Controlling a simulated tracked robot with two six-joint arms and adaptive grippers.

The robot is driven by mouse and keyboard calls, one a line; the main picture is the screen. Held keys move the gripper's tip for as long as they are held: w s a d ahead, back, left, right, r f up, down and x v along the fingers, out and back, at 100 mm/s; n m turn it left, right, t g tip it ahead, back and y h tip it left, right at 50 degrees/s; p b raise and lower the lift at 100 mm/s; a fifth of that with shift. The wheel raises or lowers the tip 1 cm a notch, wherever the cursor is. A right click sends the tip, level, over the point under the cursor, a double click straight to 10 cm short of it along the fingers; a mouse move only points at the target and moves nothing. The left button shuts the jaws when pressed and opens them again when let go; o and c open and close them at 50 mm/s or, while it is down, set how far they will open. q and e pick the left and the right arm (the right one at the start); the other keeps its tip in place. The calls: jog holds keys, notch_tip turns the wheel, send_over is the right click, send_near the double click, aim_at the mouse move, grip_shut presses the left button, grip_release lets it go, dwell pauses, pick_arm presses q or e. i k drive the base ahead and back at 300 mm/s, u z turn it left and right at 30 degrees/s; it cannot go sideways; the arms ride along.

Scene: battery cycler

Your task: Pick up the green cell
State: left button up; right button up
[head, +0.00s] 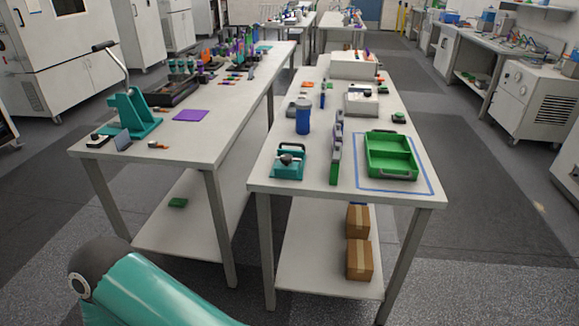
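I cannot single out the green cell for certain in the head view. Small cell-like pieces (230,79), some with orange and green parts, lie towards the far end of the left table, too small to tell apart. Neither gripper is in view. Only a teal and black link of mine shows at the bottom left, in front of the tables.
The left table (205,150) carries a teal lever press (130,113) and a purple mat (191,115). The right table (262,177) carries a green tray (391,139), a blue cylinder (303,116) and a teal device (288,162). Cardboard boxes (359,260) sit below. An aisle separates the tables.

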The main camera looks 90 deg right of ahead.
aim_at(334, 169)
jog(key=u, duration=1)
jog(key=i, duration=0.1)
jog(key=z, duration=2.45)
jog(key=i, duration=0.35)
jog(key=z, duration=2.05)
jog(key=k, duration=0.5)
jog(key=z, duration=0.55)
jog(key=i, duration=1.65)
jog(key=u, duration=0.5)
